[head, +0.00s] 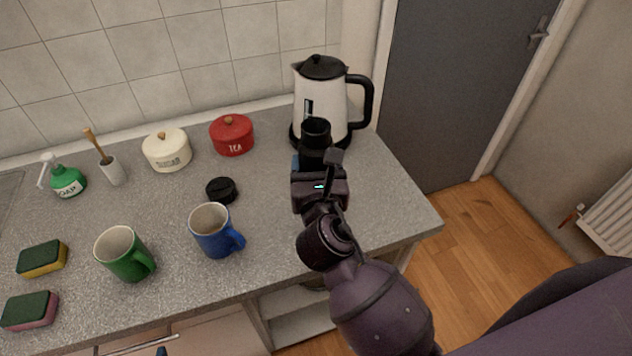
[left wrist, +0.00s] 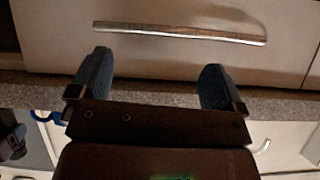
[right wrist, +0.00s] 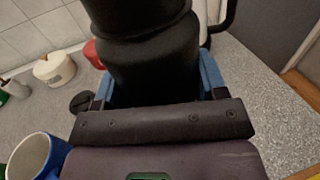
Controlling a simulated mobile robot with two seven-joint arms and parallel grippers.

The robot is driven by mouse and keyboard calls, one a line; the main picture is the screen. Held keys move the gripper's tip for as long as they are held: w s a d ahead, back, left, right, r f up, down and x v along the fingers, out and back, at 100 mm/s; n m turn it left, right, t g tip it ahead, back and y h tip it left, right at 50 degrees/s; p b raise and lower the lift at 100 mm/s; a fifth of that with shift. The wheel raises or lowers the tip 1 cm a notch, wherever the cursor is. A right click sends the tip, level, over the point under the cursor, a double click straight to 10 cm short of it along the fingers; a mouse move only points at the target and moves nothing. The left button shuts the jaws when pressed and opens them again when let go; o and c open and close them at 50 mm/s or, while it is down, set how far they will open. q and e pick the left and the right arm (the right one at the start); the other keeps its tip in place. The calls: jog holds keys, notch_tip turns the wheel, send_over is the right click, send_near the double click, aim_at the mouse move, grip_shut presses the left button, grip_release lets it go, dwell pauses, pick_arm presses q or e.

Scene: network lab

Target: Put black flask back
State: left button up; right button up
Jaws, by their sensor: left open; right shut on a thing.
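The black flask (head: 315,132) stands roughly upright in front of the kettle, its dark round top facing up. My right gripper (head: 310,165) is shut on it. In the right wrist view the black flask (right wrist: 150,50) fills the space between the blue fingers (right wrist: 158,85). Its lower part is hidden in the head view, and I cannot tell whether it touches the counter. A black round lid (head: 221,190) lies on the counter to its left. My left gripper (left wrist: 152,85) is open and empty in front of a cabinet front with a metal handle.
A white kettle (head: 321,95) stands close behind the flask. A blue mug (head: 213,232) and green mug (head: 124,256) stand near the counter's front. A red tea jar (head: 232,136) and cream sugar jar (head: 167,151) are at the back. The counter (head: 385,205) is clear at right.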

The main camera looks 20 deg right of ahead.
jog(key=shift+f+b, duration=0.65)
jog(key=shift+f, duration=1.4)
jog(key=shift+f, duration=0.15)
jog(key=o, duration=1)
jog(key=shift+o, duration=1.4)
jog(key=b+v, duration=0.1)
jog(key=v, duration=1.1)
